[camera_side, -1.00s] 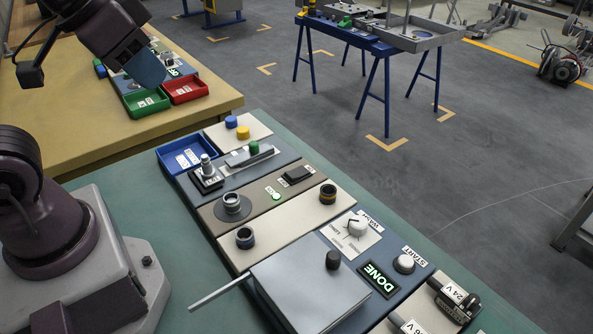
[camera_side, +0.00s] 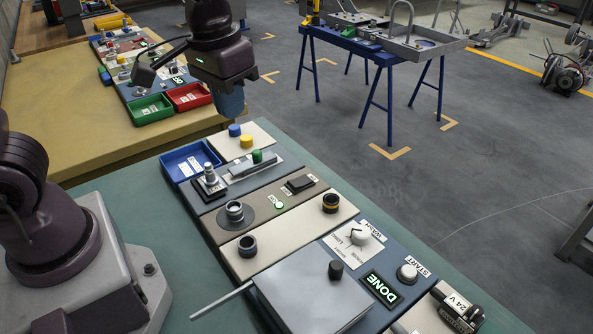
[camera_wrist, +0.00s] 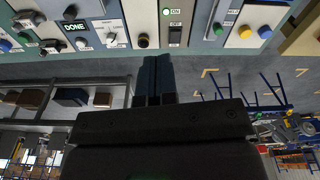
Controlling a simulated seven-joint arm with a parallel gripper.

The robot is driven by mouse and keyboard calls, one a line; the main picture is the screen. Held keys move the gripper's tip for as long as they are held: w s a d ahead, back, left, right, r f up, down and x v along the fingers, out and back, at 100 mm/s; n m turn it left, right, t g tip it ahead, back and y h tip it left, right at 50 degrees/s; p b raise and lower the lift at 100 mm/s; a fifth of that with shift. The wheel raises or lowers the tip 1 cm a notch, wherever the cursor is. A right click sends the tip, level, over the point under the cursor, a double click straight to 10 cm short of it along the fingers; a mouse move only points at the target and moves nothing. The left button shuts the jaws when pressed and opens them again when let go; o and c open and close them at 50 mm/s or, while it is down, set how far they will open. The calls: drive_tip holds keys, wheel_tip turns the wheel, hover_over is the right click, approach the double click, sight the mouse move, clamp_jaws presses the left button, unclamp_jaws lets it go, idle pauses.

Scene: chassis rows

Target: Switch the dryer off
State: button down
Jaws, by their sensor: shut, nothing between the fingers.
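A brown panel (camera_side: 256,214) on the teal bench carries a black rocker switch (camera_side: 299,184) and a lit green lamp (camera_side: 279,206). No label naming the dryer can be read. My gripper (camera_side: 231,108) hangs above the far end of the panels, apart from the switch. In the wrist view its blue fingers (camera_wrist: 155,75) are together, with nothing held.
Nearby panels hold a blue tray (camera_side: 184,173), a yellow knob (camera_side: 246,142), a green knob (camera_side: 257,156), a dark ringed knob (camera_side: 330,203) and a white dial (camera_side: 361,234). A grey box (camera_side: 310,289) with a lit DONE display (camera_side: 382,288) beside it lies in front. A tan bench stands behind.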

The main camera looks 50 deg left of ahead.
sight(293, 180)
drive_tip(key=w+f+n+g+y, duration=0.1)
drive_tip(key=w+f+n, duration=0.4)
drive_tip(key=w+n, duration=0.3)
drive_tip(key=w+a+f+n+y, duration=0.1)
drive_tip(key=w+f+n+y, duration=0.1)
drive_tip(key=w+f+n, duration=0.3)
drive_tip(key=w+n, duration=0.3)
drive_tip(key=shift+w+a+g, duration=0.15)
drive_tip(key=shift+a+g, duration=0.1)
drive_tip(key=shift+g, duration=0.15)
drive_tip(key=x, duration=1.3)
drive_tip(key=shift+d, duration=0.25)
drive_tip(key=shift+s+f, duration=0.2)
drive_tip(key=shift+f, duration=0.3)
